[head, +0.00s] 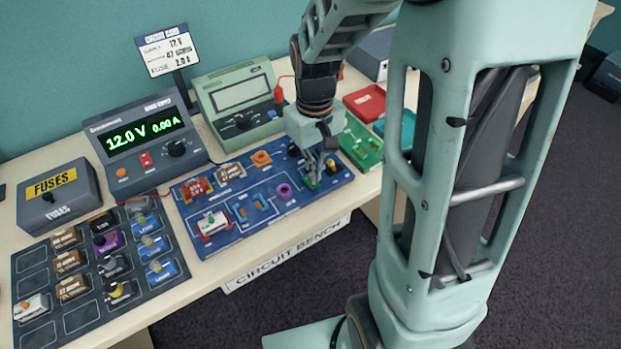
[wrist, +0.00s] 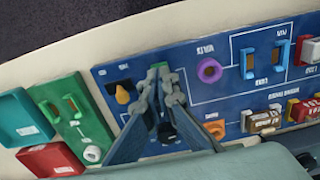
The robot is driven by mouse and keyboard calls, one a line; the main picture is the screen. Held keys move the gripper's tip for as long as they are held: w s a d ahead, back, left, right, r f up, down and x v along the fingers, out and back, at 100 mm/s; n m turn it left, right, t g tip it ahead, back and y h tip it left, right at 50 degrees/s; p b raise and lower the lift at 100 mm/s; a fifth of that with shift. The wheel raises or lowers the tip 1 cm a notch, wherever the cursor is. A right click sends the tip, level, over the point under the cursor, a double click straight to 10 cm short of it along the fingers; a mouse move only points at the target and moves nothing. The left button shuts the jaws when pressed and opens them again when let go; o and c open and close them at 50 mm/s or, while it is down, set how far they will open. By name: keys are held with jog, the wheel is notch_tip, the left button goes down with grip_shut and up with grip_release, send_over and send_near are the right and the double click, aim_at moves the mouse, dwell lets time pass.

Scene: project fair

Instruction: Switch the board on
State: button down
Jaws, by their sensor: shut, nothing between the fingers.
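The blue circuit board (head: 238,236) lies on the bench with white traces and several parts on it. My gripper (head: 312,180) is shut and empty, with its fingertips low over the board's right part. In the wrist view my gripper (wrist: 160,72) points at a small green part (wrist: 161,65), mostly hidden by the fingertips; I cannot tell whether they touch it. A yellow-orange lever on a dark base (wrist: 122,93) stands beside the fingertips; it also shows in the head view (head: 331,165). The power supply (head: 143,137) reads 12.0 V and 0.00 A.
A green meter (head: 238,98) stands behind the board. A green board (wrist: 71,112) and red and teal trays (wrist: 50,161) lie beside it. A dark parts tray (head: 75,318) and a fuses box (head: 57,197) stand at left. A sign card (head: 167,52) stands behind.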

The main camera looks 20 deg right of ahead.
jog(key=shift+f+b, duration=0.85)
jog(key=shift+f, duration=0.3)
dwell(0.6)
jog(key=shift+r, duration=0.1)
jog(key=shift+r+p, duration=2.85)
jog(key=shift+r, duration=0.65)
